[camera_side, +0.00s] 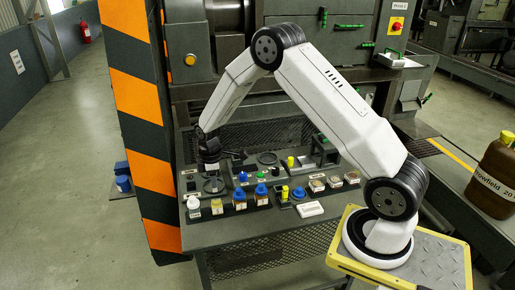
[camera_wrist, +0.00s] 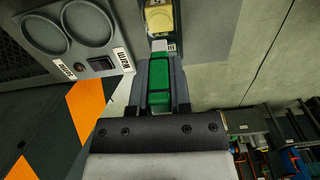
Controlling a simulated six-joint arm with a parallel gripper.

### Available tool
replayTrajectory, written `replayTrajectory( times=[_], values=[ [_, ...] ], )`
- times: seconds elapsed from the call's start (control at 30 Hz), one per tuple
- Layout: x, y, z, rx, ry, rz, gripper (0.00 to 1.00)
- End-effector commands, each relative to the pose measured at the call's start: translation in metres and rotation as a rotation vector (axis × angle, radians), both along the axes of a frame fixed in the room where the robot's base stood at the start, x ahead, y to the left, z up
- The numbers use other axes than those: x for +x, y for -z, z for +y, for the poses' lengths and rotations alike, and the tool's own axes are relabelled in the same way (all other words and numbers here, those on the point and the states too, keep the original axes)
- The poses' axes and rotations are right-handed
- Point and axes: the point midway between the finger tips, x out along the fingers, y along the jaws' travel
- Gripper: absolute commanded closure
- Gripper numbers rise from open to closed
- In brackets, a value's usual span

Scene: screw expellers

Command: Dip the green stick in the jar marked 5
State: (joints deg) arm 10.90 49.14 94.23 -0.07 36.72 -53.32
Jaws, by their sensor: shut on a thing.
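In the wrist view my gripper (camera_wrist: 160,68) is shut on the green stick (camera_wrist: 159,98), whose green body shows between the two dark fingers. In the side view my gripper (camera_side: 210,160) is at the left end of the bench, above the grey fixtures. The stick cannot be made out there. Three small labelled jars, one of them here (camera_side: 317,184), stand at the right of the bench, apart from my gripper. Their marks are too small to read, so I cannot tell which is marked 5.
A row of bottles, including a white one (camera_side: 193,205) and a blue-capped one (camera_side: 261,194), lines the front of the bench (camera_side: 225,235). A white block (camera_side: 310,209) lies at the front. A grey panel with two round recesses (camera_wrist: 90,22) is beside my gripper in the wrist view.

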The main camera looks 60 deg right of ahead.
Motion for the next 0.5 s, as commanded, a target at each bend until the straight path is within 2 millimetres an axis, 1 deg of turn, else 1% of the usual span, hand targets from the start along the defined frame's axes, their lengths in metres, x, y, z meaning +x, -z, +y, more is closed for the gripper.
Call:
replayTrajectory(
  times=[0.03,0.13,0.5],
  values=[
    [0.000,0.004,0.000,0.000,0.000,0.000,1.00],
    [0.000,0.009,0.000,0.000,0.000,-0.001,1.00],
    [0.000,0.015,0.000,0.000,0.000,-0.001,1.00]
  ],
)
